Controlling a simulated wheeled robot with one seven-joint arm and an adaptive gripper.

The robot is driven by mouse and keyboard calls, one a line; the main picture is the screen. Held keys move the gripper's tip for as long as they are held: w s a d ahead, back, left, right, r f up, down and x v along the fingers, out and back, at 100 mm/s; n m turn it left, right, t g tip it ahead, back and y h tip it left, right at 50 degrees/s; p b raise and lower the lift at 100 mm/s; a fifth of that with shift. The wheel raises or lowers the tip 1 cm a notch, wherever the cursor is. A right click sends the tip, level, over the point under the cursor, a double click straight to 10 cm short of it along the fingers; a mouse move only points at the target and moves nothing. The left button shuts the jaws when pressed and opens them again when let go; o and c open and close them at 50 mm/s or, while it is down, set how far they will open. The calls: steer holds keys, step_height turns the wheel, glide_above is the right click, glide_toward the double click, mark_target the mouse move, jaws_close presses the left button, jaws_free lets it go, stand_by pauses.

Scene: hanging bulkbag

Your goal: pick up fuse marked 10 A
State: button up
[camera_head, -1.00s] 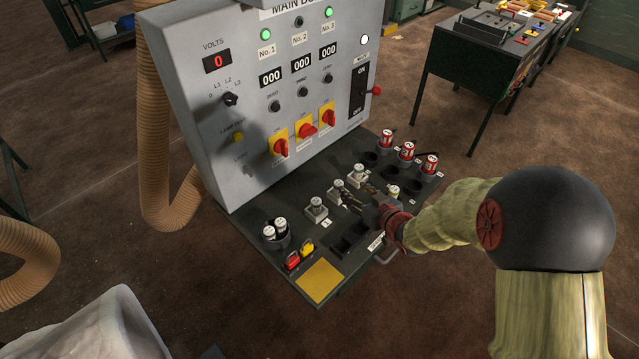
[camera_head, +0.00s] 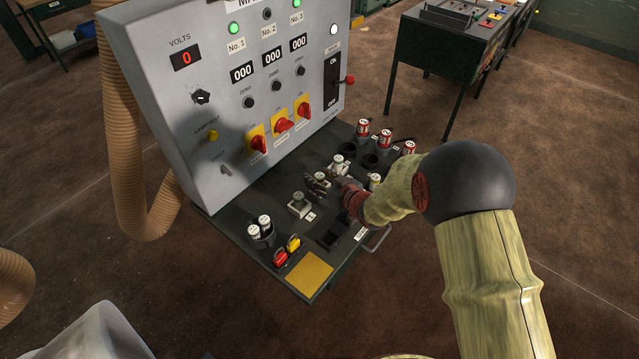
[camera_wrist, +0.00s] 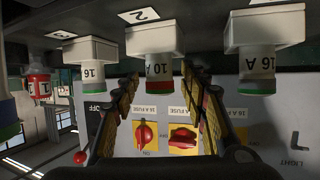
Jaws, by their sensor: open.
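My gripper (camera_wrist: 162,98) is open, with one finger to each side of this fuse's end in the picture. I cannot tell whether the fingers touch it. In the head view my gripper (camera_head: 322,184) is over the middle of the row of holders and hides the 10 A fuse.
Fuses marked 16 (camera_wrist: 93,73) and 16 A (camera_wrist: 258,66) sit in holders on either side. The grey panel (camera_head: 190,120) rises behind. A yellow pad (camera_head: 309,273) lies in front.

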steer(key=shift+c, duration=0.4)
jaws_close()
